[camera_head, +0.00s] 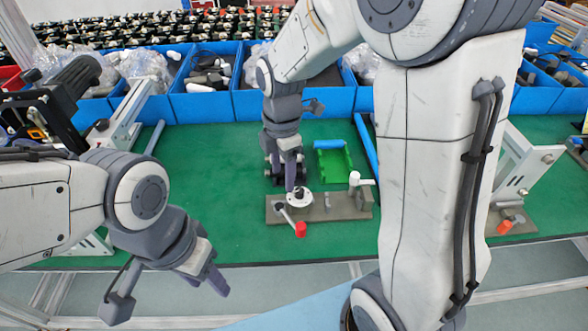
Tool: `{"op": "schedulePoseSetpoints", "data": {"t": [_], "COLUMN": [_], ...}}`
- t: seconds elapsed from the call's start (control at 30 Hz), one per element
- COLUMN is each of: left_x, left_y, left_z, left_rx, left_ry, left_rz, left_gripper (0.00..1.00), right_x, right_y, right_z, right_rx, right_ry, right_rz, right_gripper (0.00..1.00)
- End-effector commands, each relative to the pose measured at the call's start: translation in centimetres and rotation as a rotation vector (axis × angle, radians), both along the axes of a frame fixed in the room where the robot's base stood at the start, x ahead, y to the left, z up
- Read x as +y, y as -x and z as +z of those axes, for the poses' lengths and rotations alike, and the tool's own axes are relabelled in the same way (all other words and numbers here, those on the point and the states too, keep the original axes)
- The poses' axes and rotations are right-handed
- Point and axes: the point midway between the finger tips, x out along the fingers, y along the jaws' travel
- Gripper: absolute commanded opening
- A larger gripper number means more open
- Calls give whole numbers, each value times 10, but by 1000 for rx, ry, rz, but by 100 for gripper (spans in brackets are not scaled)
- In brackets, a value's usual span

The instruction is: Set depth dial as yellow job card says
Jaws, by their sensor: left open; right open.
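A brown-grey base plate (337,208) lies on the green bench top and carries a white round dial-like part (299,199). A lever with a red knob (300,230) points from it toward the front edge. A white handle (357,179) stands at the plate's right part. My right gripper (290,182) points down right at the white round part and partly covers it; whether it touches cannot be told. My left gripper (215,280) is open and empty, in front of the bench edge. I cannot make out a yellow job card or any dial markings.
Blue bins (205,106) line the back of the bench. Another fixture with a red knob (504,226) stands at the right. The green bench top (215,175) is clear left of the plate.

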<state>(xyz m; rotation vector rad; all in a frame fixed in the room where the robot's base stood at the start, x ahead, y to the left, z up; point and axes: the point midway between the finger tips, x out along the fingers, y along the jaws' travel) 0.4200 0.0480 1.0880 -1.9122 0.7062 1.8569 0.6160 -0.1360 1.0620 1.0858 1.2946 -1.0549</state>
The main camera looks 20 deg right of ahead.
Motion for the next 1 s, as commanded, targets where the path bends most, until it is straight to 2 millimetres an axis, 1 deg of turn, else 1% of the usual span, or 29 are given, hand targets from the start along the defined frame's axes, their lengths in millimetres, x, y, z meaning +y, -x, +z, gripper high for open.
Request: {"op": "schedulePoseSetpoints", "data": {"t": [0.03, 0.1, 0.2, 0.3, 0.37, 0.47, 0.8, 0.9, 1.0], "left_x": [0, 0, 0, 0, 0, 0, 0, 0, 0], "left_y": [0, 0, 0, 0, 0, 0, 0, 0, 0], "left_z": [6, 9, 11, 12, 12, 13, 20, 21, 22], "left_rx": [0, 0, 0, 0, 0, 0, 0, 0, 0], "left_ry": [0, 0, 0, 0, 0, 0, 0, 0, 0], "left_rz": [0, 0, 0, 0, 0, 0, 0, 0, 0], "left_gripper": [50, 50, 50, 50, 50, 50, 50, 50, 50], "right_x": [-15, -30, -46, -54, -55, -56, -55, -55, -55], "right_y": [-11, -23, -33, -38, -39, -39, -38, -38, -38], "right_z": [0, -3, -6, -10, -14, -25, -87, -100, -109], "right_rx": [4, 6, 8, 9, 11, 13, 13, 12, 10], "right_ry": [5, 10, 15, 17, 17, 17, 17, 16, 17], "right_rz": [61, 154, 250, 301, 315, 320, 319, 319, 319], "right_gripper": [62, 62, 62, 62, 62, 62, 62, 62, 62]}}
